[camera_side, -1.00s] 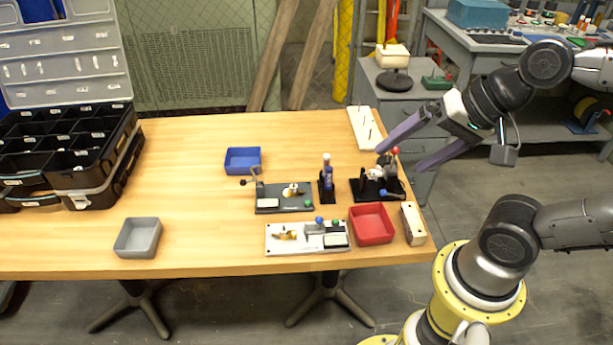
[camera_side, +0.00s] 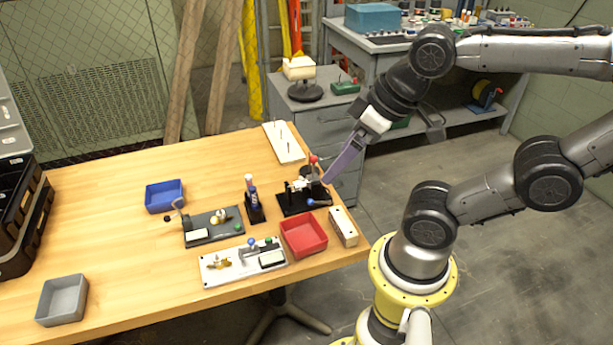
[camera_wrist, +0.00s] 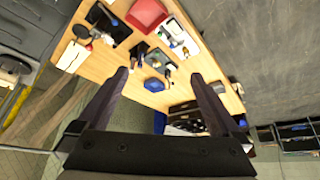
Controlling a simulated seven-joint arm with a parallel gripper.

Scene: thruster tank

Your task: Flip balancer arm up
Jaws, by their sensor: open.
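A black fixture (camera_side: 300,198) with a red ball on an upright post and a blue knob low at its front stands near the table's right end. A dark grey fixture (camera_side: 213,227) to its left carries a lever with a dark ball end at its left. I cannot tell for certain which part is the balancer arm. My gripper (camera_side: 345,160) is open and empty, angled down, its visible finger tip near the right side of the black fixture in the side view. In the wrist view, both fingers (camera_wrist: 160,75) are wide apart and the black fixture (camera_wrist: 107,22) lies at upper left.
A red bin (camera_side: 304,236), white board with knobs (camera_side: 243,262), pale block (camera_side: 343,227) and bottle holder (camera_side: 254,207) stand close to the fixtures. A blue bin (camera_side: 165,196), grey bin (camera_side: 62,300) and pegged white board (camera_side: 284,142) lie farther off. The table's left middle is clear.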

